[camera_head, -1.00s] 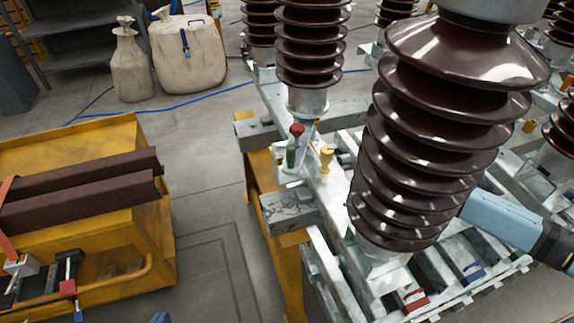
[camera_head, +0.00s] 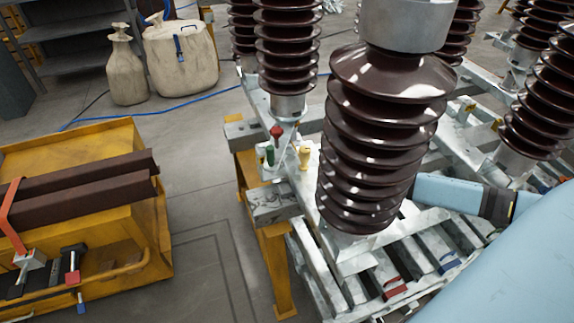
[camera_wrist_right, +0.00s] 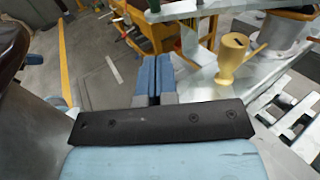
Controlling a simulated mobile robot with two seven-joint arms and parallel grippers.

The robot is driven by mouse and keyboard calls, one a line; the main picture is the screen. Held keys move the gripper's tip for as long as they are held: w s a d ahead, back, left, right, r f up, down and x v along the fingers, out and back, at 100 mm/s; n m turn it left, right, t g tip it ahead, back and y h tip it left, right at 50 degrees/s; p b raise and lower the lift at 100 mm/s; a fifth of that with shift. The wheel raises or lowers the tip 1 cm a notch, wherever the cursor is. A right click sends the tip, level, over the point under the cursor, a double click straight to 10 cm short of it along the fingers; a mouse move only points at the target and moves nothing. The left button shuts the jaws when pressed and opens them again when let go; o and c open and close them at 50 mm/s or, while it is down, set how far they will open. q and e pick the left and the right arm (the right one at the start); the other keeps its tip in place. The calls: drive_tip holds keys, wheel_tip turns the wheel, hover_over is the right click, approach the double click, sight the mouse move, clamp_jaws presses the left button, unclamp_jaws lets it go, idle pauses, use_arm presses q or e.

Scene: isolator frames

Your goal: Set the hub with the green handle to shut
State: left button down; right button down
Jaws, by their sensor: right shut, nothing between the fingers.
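The hub with the green handle (camera_head: 270,155) is small in the head view, on the grey steel frame left of the big brown insulator. The green handle looks roughly upright; its exact setting is too small to tell. A red handle (camera_head: 277,132) is just behind it and a yellow handle (camera_head: 304,156) to its right. The yellow handle also shows in the right wrist view (camera_wrist_right: 232,60), right of my right gripper (camera_wrist_right: 155,68), whose blue fingers are shut, empty and apart from it. In the head view the insulator hides that gripper. My left gripper is out of view.
The tall brown ribbed insulator (camera_head: 375,140) stands close beside my right arm. Another insulator (camera_head: 288,50) rises behind the handles. A yellow cart (camera_head: 70,150) with brown beams stands at left, with open floor (camera_head: 200,220) between it and the frame.

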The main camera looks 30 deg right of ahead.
sight(279, 164)
drive_tip(key=x, duration=0.9)
drive_tip(key=shift+a, duration=0.1)
drive_tip(key=shift+w+a, duration=0.4)
drive_tip(key=shift+w, duration=0.05)
